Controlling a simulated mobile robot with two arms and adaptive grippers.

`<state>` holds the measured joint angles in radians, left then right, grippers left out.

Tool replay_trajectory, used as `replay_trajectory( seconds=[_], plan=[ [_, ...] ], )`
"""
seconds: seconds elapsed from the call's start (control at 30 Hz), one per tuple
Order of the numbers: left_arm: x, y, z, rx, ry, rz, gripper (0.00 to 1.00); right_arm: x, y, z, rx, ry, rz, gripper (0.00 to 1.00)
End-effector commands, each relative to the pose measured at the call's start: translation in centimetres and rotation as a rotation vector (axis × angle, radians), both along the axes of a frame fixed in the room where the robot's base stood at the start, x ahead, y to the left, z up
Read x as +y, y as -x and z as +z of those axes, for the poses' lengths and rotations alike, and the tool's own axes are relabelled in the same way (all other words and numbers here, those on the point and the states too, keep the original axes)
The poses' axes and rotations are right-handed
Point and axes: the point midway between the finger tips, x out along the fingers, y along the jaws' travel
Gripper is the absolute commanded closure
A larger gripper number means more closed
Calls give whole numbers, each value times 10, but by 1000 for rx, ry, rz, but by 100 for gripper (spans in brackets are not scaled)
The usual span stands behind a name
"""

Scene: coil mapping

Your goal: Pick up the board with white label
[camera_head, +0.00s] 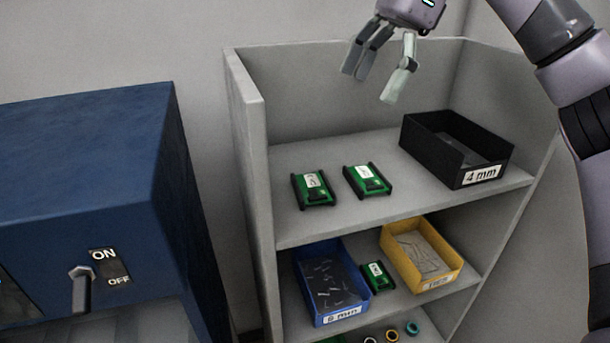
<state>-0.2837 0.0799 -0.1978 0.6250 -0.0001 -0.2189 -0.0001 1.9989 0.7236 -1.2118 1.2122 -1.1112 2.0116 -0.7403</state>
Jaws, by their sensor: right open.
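Two green boards with black edges and white labels lie on the top shelf, a left board (313,188) and a right board (367,180). A third green board (376,277) with a small white label lies on the middle shelf between two bins. My right gripper (375,85) is open and empty, above and behind the two top boards, near the shelf's back wall. It touches none of the boards. My left gripper is out of view.
The grey shelf unit (247,150) has raised side walls. A black bin (458,148) marked 4 mm stands right on top. Below are a blue bin (328,282) and a yellow bin (421,254). A blue machine (85,190) with an ON/OFF switch stands left.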

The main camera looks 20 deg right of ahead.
Motion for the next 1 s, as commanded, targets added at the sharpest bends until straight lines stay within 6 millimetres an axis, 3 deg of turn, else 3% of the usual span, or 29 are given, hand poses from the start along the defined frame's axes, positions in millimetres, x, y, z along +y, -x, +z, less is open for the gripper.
replay_trajectory(
  seconds=[0.2, 0.33, 0.47, 0.7, 1.0],
  plan=[
    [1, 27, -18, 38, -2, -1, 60, 17, -1, -46, 4, -2, 5, 10],
    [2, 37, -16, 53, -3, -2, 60, 27, -1, -67, 5, 0, 3, 10],
    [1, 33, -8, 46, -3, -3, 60, 36, -1, -87, 4, 0, 1, 10],
    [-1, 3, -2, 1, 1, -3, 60, 44, -2, -105, 2, -2, 0, 10],
    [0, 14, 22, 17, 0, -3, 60, 60, -3, -141, 4, 0, 0, 10]
  ],
)
